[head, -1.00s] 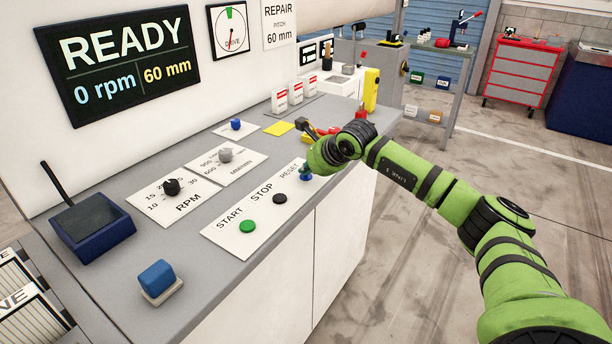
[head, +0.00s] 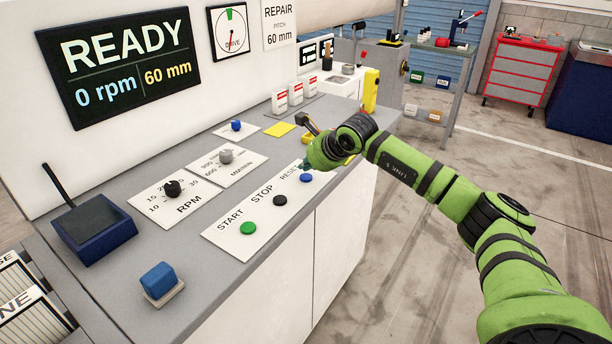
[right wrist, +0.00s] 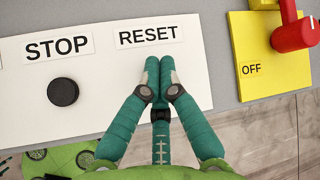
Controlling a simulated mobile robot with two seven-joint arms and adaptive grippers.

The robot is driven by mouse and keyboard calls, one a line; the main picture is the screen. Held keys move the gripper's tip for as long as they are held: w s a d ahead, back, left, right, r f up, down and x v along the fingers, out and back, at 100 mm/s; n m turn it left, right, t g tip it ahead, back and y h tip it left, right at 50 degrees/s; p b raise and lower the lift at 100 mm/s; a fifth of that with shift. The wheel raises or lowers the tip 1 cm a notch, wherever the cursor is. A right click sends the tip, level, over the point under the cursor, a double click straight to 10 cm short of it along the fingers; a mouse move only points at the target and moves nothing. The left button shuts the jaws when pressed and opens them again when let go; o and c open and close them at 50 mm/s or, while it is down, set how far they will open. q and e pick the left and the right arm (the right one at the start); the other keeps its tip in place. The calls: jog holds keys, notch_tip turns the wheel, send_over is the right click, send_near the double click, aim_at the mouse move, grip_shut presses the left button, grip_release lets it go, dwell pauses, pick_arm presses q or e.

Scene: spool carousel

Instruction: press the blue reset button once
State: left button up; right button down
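The blue reset button (head: 306,178) is the far one on a white START/STOP/RESET plate (head: 236,244). The black stop button (head: 280,200) and green start button (head: 247,228) are on the same plate. My left gripper is not in view.
The display (head: 119,61) reads READY, 0 rpm, 60 mm. A yellow OFF plate with a red handle (right wrist: 296,35) is right of the reset label in the right wrist view. Dials, including the RPM knob (head: 172,188), stand on the grey counter left of the button plate.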

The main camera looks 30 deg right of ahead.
aim_at(307, 178)
jog(key=shift+r+p, duration=1.3)
jog(key=shift+r, duration=1.1)
jog(key=shift+f, duration=0.1)
